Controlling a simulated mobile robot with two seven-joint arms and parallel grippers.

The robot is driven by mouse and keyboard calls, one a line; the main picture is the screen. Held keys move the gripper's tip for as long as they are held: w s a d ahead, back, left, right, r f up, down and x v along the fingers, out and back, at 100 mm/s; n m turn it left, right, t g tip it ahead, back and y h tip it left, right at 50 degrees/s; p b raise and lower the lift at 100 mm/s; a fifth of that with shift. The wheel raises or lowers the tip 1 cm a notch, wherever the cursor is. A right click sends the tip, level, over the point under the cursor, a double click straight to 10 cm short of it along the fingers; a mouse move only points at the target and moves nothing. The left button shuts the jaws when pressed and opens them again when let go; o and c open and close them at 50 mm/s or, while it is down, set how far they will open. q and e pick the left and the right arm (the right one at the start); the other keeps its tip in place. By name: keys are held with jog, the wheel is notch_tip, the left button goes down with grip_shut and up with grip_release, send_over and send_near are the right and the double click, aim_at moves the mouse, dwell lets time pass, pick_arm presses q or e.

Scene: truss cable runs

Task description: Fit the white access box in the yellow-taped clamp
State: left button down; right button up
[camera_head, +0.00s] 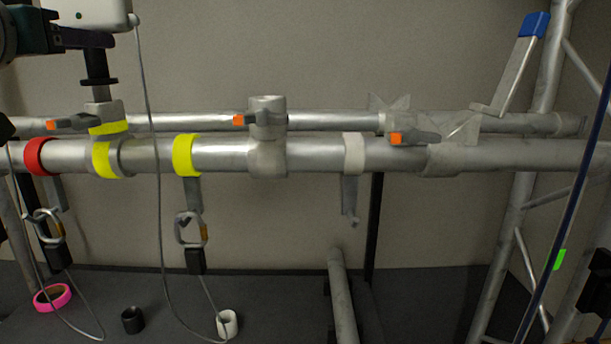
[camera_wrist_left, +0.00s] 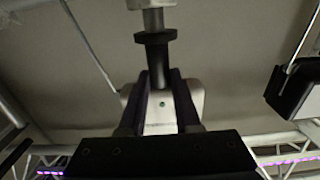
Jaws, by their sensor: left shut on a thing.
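The white access box (camera_head: 100,12) is at the top left of the head view, upright above the yellow-taped clamp (camera_head: 104,108). My left gripper (camera_head: 84,40) is shut on it. In the left wrist view the fingers (camera_wrist_left: 160,82) flank the box (camera_wrist_left: 160,122) and its black stem. The stem (camera_head: 96,66), with a dark collar, points down at the clamp's top. A short metal spigot (camera_wrist_left: 153,20) shows between collar and clamp in the wrist view; how deep it sits I cannot tell. The clamp's orange-tipped lever (camera_head: 70,122) points left. My right gripper is not in view.
An untaped clamp (camera_head: 267,115) stands right on the same pipe. Red, yellow and white bands circle the pipe; carabiners hang below the red and yellow ones. A thin grey cable (camera_head: 150,120) hangs from the box. A blue-tipped bracket (camera_head: 520,65) rises at right.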

pick_arm(q)
jog(key=shift+f+b, duration=0.8)
jog(key=shift+f, duration=0.35)
jog(key=c, duration=0.5)
grip_release()
jog(key=shift+c, duration=0.2)
jog(key=shift+f, duration=0.1)
jog(key=shift+s+f+b, duration=0.1)
jog(key=shift+s+b, duration=0.35)
jog(key=s+b, duration=0.5)
jog(key=s, duration=0.4)
jog(key=shift+r+b, duration=0.2)
jog(key=shift+b, duration=0.1)
